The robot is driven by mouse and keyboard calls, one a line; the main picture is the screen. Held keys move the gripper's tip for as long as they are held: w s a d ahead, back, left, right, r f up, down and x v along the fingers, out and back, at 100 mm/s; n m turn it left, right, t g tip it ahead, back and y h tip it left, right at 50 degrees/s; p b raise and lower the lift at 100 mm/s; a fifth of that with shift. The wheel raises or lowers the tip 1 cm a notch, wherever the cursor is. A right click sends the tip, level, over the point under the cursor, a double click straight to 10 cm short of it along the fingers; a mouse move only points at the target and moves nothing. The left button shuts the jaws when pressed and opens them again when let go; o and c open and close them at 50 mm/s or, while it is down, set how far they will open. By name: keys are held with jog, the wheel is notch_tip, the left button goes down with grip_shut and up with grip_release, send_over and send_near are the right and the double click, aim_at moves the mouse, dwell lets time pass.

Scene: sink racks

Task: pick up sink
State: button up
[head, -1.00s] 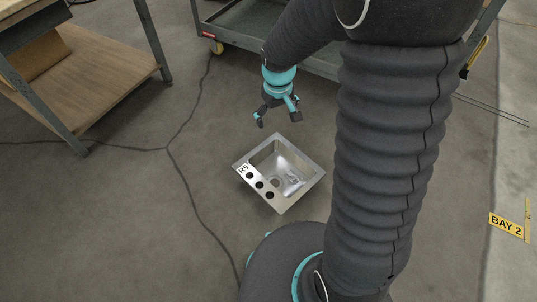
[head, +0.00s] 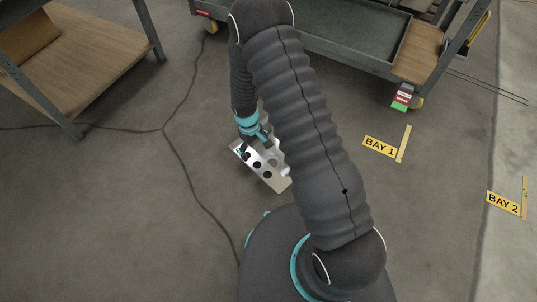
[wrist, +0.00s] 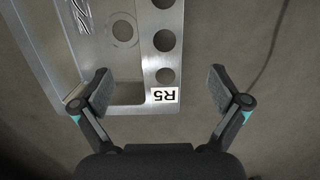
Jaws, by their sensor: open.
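The left finger overlaps the basin side in the picture and the right finger is over bare floor. I cannot tell whether either finger touches the sink.
A grey cart (head: 345,42) stands behind, with a wooden shelf at its right. A workbench with a wooden lower shelf (head: 95,60) stands at the left. A cable (head: 185,170) runs along the floor. BAY 1 (head: 380,147) and BAY 2 (head: 503,203) labels mark the floor at the right.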

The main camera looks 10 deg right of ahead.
aim_at(257, 163)
jog(key=f, duration=0.5)
jog(key=shift+s+d+f, duration=0.2)
jog(key=shift+s+d, duration=0.05)
jog(key=shift+s, duration=0.05)
jog(key=shift+s+f, duration=0.1)
jog(key=shift+f, duration=2.75)
grip_shut()
